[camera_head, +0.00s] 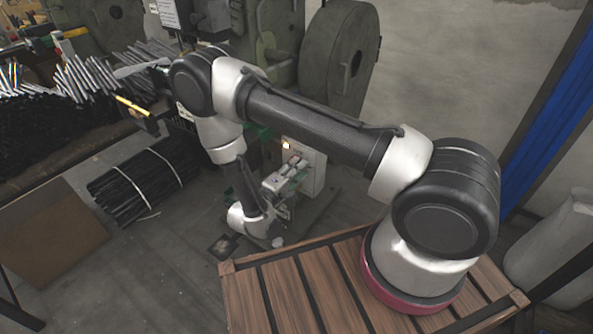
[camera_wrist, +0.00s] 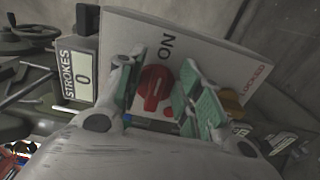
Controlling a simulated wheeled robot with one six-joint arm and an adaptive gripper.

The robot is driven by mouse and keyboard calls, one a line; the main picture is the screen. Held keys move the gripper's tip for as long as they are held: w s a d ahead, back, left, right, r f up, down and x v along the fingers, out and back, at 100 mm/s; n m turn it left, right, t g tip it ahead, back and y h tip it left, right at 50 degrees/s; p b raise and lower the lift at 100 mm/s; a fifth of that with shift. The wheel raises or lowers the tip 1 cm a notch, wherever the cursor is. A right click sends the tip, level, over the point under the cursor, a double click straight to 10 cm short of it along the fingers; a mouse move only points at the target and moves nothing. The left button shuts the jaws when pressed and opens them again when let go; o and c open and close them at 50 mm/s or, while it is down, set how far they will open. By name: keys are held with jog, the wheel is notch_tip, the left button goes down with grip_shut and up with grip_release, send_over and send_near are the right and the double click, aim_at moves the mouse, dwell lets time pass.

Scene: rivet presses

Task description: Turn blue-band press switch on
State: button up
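A red rotary switch (camera_wrist: 152,92) sits on a white panel (camera_wrist: 213,48) in the wrist view. Its grip bar shows between my fingers, with the word ON beside the red part. My gripper (camera_wrist: 166,85) is open, with one green-padded finger on each side of the switch; I cannot tell whether the pads touch it. In the head view my gripper (camera_head: 287,179) is low, in front of a pale box (camera_head: 305,165) on the machine. My fingers hide part of the switch surround. No blue band is clear in either view.
A stroke counter (camera_wrist: 76,70) reading 0 is left of the panel, and the word LOCKED is at the panel's right. A large green-grey machine wheel (camera_head: 340,60), bundled dark rods (camera_head: 145,182) and a slatted wooden platform (camera_head: 300,290) surround my arm.

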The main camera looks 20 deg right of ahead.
jog(key=v, duration=1.2)
